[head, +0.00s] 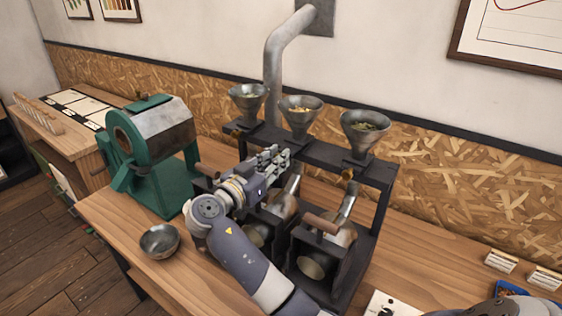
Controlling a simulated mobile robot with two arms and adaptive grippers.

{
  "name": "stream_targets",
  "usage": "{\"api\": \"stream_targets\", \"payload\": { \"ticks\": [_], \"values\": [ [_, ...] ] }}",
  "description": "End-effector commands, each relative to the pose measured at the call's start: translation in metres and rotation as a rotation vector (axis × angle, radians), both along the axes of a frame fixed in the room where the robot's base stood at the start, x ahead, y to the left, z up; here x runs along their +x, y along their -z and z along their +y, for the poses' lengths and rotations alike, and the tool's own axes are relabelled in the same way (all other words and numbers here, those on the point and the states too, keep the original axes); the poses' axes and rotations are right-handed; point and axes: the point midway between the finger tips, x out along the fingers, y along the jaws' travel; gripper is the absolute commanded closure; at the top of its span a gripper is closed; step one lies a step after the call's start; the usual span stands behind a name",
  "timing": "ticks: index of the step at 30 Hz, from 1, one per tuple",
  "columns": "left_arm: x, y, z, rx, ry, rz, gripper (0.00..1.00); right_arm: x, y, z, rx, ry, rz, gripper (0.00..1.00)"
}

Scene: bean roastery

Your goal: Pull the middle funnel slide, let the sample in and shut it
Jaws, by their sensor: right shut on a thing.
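Three steel funnels stand in a row on a dark rack: the left (248,101), the middle (300,116) and the right (365,132). Each has beans or samples inside; those in the middle one look pale yellow. Brass slide knobs show under the left funnel (236,132) and the right funnel (347,174). The middle funnel's slide is hidden by my right gripper (281,156). That gripper is at the rack's front edge, just below the middle funnel, shut on what appears to be the middle slide's knob. My left gripper is not in view.
Sample roaster drums with wooden handles (322,223) sit below the rack. A green roaster (158,155) stands to the left, with a steel bowl (159,241) near the front edge. A white card (385,304) lies at the front right.

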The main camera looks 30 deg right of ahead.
Motion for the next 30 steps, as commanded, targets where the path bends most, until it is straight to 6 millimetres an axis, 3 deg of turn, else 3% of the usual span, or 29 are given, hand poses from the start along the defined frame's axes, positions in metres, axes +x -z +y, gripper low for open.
{"api": "stream_targets", "payload": {
  "ticks": [9, 10, 12, 23, 30],
  "values": [
    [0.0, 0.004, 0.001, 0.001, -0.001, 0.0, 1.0, -0.002, -0.001, 0.004, -0.001, 0.001, 0.001, 1.0],
    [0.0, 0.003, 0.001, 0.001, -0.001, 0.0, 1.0, -0.002, -0.001, 0.004, -0.001, 0.001, 0.0, 0.76],
    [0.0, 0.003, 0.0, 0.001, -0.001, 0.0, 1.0, -0.002, -0.001, 0.004, -0.001, 0.001, 0.0, 0.6],
    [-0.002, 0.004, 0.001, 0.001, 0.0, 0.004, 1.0, -0.003, 0.0, 0.006, 0.0, 0.0, 0.0, 0.6],
    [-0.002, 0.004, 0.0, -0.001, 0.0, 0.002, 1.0, -0.015, 0.0, 0.037, 0.003, -0.002, 0.0, 0.6]
  ]
}}
